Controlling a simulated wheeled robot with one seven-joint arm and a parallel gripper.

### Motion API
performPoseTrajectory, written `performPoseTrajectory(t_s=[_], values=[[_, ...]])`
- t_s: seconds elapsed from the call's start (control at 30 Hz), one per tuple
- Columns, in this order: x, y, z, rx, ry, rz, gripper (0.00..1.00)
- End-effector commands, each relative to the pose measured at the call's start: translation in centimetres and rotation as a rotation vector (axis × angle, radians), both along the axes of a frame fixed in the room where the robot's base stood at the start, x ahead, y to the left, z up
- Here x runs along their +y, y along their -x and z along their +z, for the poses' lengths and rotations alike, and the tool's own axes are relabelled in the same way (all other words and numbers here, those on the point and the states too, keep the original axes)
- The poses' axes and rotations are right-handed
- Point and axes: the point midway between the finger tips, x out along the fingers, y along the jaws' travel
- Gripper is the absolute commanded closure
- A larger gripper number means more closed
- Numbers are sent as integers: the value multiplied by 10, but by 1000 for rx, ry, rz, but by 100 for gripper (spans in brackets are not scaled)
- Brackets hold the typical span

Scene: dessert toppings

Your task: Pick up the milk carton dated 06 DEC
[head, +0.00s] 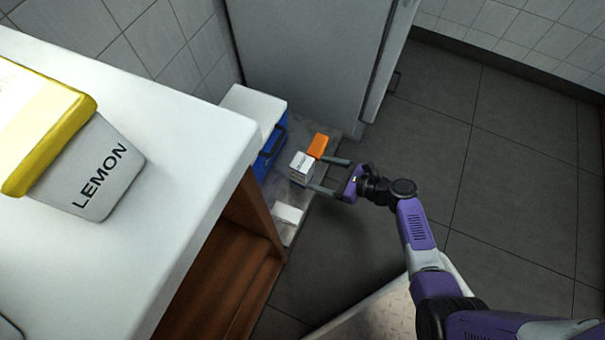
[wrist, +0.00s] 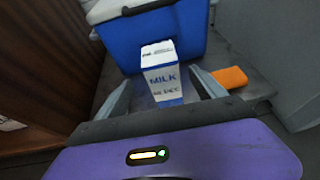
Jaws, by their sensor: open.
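A white milk carton (wrist: 162,82) with blue "MILK" lettering stands upright between the fingers of my gripper (wrist: 160,95) in the wrist view. A line of small print lies below the lettering, and I cannot read a date surely. My gripper is open, with one finger on each side of the carton and a visible gap to it. In the head view the carton (head: 301,166) stands on a low grey surface (head: 310,125), and my gripper (head: 329,175) reaches it from the right.
A blue cooler (wrist: 150,38) with a white lid stands right behind the carton. An orange block (wrist: 230,77) lies to the right. A white item (head: 288,214) lies nearer the wooden cabinet (head: 232,290). A tall grey cabinet (head: 310,60) stands behind. A lemon tub (head: 100,165) sits on the white counter.

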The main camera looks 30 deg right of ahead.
Motion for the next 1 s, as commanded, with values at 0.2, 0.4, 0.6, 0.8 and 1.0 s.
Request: performPoseTrajectory(t_s=[0.2,0.4,0.6,0.8,1.0], values=[[11,-18,-10,0,-4,2,20],[18,-31,-16,-2,0,4,20],[30,-54,-27,-2,1,5,20],[35,-61,-27,0,0,2,20],[35,-61,-27,0,0,2,36]])
